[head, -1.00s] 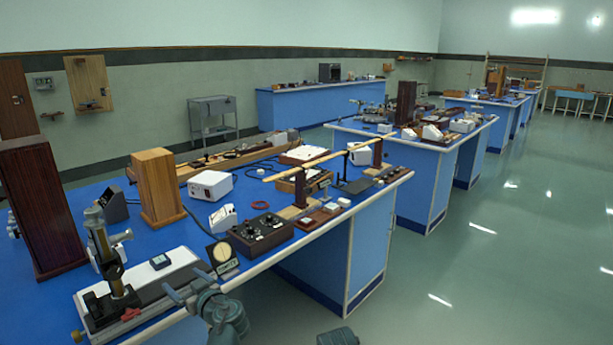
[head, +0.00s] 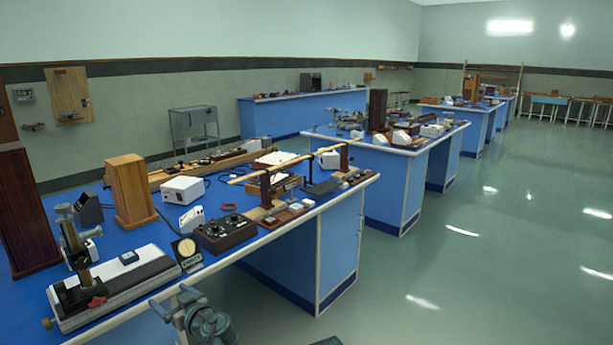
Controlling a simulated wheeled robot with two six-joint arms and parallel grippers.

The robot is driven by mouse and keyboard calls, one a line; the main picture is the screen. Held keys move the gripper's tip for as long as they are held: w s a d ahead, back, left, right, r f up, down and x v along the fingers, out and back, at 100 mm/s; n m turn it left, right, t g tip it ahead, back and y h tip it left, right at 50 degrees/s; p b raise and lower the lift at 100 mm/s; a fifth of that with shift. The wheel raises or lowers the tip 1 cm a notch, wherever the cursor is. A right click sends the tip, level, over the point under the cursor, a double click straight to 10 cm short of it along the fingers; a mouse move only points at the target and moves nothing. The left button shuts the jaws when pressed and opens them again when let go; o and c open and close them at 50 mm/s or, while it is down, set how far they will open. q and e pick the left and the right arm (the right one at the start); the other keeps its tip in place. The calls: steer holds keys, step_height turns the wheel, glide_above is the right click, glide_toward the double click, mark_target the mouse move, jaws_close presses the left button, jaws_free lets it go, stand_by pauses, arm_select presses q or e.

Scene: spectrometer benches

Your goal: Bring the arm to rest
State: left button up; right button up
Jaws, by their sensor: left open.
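My left gripper (head: 176,307) shows at the bottom of the head view, left of centre. Its two fingers are spread with nothing between them. It is by the front edge of the nearest blue bench (head: 255,258), apart from the instruments on it. My right gripper is not in view; only a small dark part of me shows at the bottom edge.
A measuring instrument on a metal base (head: 118,290) stands at the bench's near end. A round-dial meter (head: 187,251) and a dark box with knobs (head: 226,232) sit near the front edge. Dark and light wooden boxes stand behind. The floor (head: 480,270) at right is clear.

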arm_select(q)
steer(key=s+d+f+m+g+h, duration=0.5)
steer(key=s+d+f+m+h, duration=0.15)
steer(key=d+f, duration=0.6)
steer(key=s+d+f+m+g+h, duration=0.2)
steer(key=s+d+f+m+g, duration=0.1)
steer(key=s+d, duration=0.35)
steer(key=s+d+f+m+g+h, duration=0.25)
steer(key=s+d, duration=0.25)
steer(key=d, duration=0.3)
step_height(320, 180, up, 17)
steer(key=s+m+p, duration=0.1)
steer(key=p, duration=1.6)
steer(key=shift+d+m, duration=0.3)
steer(key=shift+s+a, duration=0.1)
